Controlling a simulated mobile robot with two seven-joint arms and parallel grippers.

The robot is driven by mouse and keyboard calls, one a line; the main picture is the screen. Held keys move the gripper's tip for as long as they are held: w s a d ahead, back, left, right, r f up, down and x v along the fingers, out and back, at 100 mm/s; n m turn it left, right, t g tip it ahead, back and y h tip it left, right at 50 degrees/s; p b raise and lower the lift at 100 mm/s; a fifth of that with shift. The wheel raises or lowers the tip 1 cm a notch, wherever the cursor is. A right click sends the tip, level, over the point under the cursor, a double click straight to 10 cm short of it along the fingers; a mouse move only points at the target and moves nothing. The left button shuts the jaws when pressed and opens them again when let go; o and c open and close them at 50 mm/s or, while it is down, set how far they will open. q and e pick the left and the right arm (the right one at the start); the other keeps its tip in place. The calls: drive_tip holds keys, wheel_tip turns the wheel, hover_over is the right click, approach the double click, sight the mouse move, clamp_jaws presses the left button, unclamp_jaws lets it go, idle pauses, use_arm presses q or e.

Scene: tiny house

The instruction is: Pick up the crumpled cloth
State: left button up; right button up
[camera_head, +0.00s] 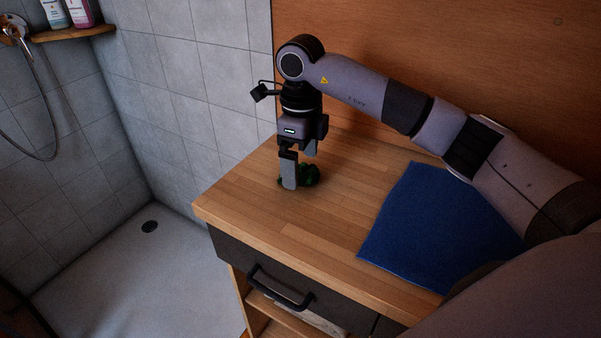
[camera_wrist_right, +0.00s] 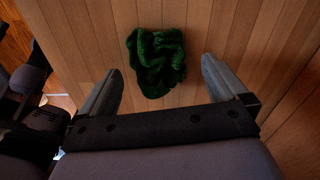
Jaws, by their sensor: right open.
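The crumpled cloth is a small dark green bundle (camera_head: 309,175) on the wooden countertop, near its far left part. My right gripper (camera_head: 298,172) points down over it, with one finger in front of the cloth and partly hiding it in the head view. In the right wrist view the green cloth (camera_wrist_right: 156,62) lies on the wood ahead of the fingertips and between their lines. The right gripper (camera_wrist_right: 163,75) is open, with nothing between its fingers that I can see it touch. My left gripper is not in view.
A blue towel (camera_head: 430,225) lies flat on the countertop (camera_head: 350,165) at the right. A drawer with a dark handle (camera_head: 280,288) is below the front edge. A tiled wall and shower floor (camera_head: 130,270) are at the left; a wood panel is behind.

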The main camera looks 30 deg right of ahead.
sight(301, 167)
drive_tip(key=shift+f, duration=0.95)
drive_tip(key=shift+c, duration=0.3)
drive_tip(key=c, duration=1.1)
use_arm(q)
drive_tip(key=p, duration=0.1)
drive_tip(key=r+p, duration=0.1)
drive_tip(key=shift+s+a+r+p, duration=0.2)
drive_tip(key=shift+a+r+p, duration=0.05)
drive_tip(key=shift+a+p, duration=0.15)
use_arm(e)
wheel_tip(301, 167, up, 20)
drive_tip(key=shift+r, duration=0.1)
